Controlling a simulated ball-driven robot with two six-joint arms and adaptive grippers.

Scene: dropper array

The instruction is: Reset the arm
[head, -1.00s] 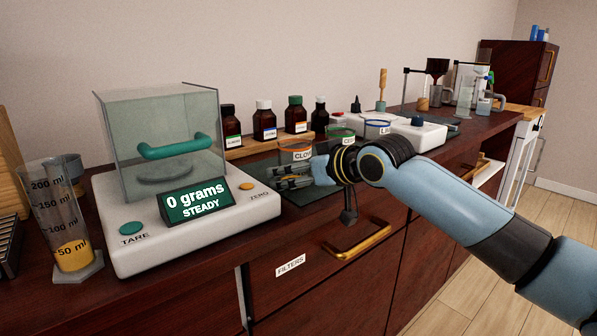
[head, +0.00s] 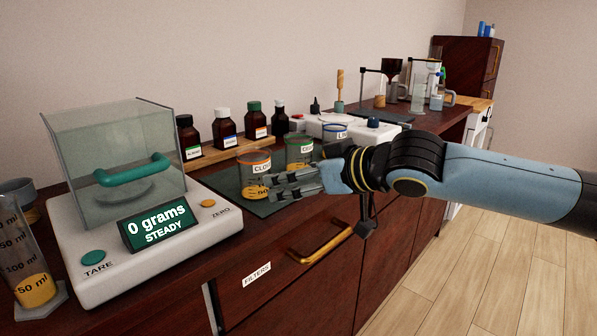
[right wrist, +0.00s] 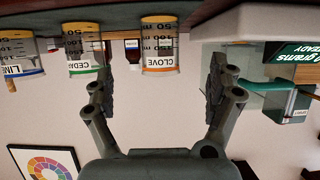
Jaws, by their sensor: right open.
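My right gripper (head: 270,187) is open and empty, pointing left in front of the labelled beakers, above the counter's front edge. The CLOVE beaker (head: 255,165) has an orange rim and stands on the dark mat; my fingers overlap its lower right part in the head view. The right wrist view is upside down; my open right gripper (right wrist: 160,88) shows there with the CLOVE beaker (right wrist: 159,45) seen between its fingers. A green-rimmed CEDAR beaker (head: 300,150) and a blue-rimmed beaker (head: 334,133) stand farther right. My left gripper is out of view.
A scale (head: 150,235) with a glass enclosure reads 0 grams at left, beside a cylinder (head: 35,285) of yellow liquid. Brown bottles (head: 225,130) stand behind the mat. A brass drawer handle (head: 320,243) lies below my gripper. The floor (head: 480,270) at right is open.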

